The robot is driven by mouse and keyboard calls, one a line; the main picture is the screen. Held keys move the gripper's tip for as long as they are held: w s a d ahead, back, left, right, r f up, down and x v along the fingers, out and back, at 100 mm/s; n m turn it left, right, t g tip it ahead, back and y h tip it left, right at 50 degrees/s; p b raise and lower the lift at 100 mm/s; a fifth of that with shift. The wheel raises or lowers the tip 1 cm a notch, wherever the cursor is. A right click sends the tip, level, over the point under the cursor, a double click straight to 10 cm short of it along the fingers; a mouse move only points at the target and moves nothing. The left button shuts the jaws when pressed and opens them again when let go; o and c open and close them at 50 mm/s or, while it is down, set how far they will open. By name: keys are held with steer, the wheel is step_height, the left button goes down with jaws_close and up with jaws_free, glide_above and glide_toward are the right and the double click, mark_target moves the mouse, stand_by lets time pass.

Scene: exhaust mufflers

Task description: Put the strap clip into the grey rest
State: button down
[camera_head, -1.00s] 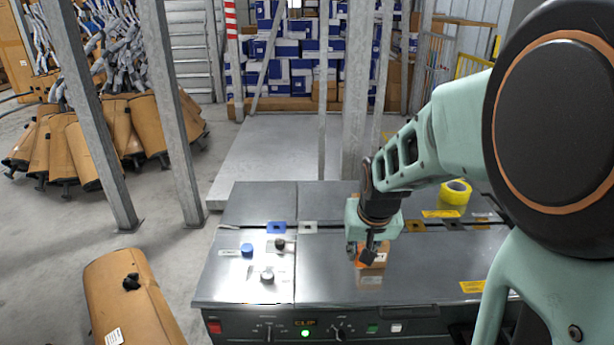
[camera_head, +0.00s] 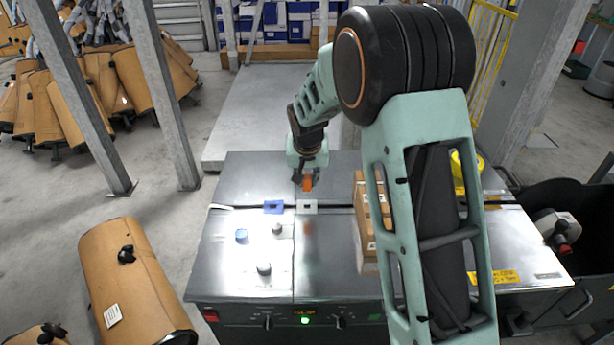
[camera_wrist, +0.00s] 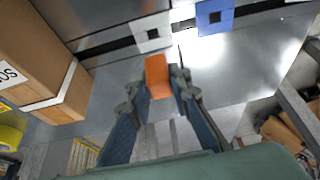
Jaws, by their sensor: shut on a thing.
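The strap clip appears to be the orange block (camera_head: 307,184), which also shows in the wrist view (camera_wrist: 157,74). My gripper (camera_head: 306,178) is shut on it, with one finger on each side in the wrist view (camera_wrist: 157,86). The clip hangs above the metal bench top. The grey rest (camera_head: 307,207) is a pale square with a dark square hole, lying at the bench's slot. In the wrist view the grey rest (camera_wrist: 152,32) is just beyond the clip, apart from it. Its hole looks empty.
A blue square rest (camera_head: 273,207) lies just left of the grey one. Cardboard boxes (camera_head: 361,215) stand to the right, partly behind my arm. Yellow tape (camera_head: 457,165) lies farther right.

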mark_target(307, 192)
steer(key=shift+f, duration=0.1)
steer(key=shift+f+b, duration=1.75)
steer(key=shift+f, duration=1.1)
steer(key=shift+f+b, duration=0.45)
steer(key=shift+b, duration=0.25)
stand_by(0.3)
steer(key=c, duration=1.7)
jaws_free()
steer(key=v, duration=1.2)
steer(key=shift+d+r, duration=0.1)
